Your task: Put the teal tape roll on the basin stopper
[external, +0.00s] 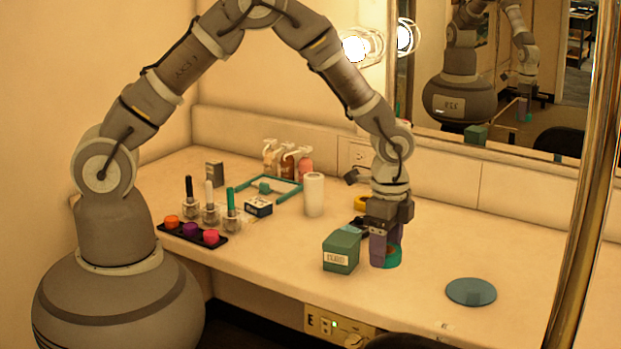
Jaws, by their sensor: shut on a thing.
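The teal tape roll (393,258) is low at the counter, between the fingers of my gripper (384,250). My gripper points straight down and is shut on the roll, with a finger covering part of it. I cannot tell whether the roll touches the counter. A flat, round blue-grey disc (471,292), which looks like the basin stopper, lies on the counter to the right of my gripper, apart from it. Its top is bare.
A green box (341,252) with a label stands close left of my gripper. A white cylinder (314,194), a teal-framed tray (247,188) and several bottles stand further back left. The counter between my gripper and the disc is clear. A mirror (520,75) hangs behind.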

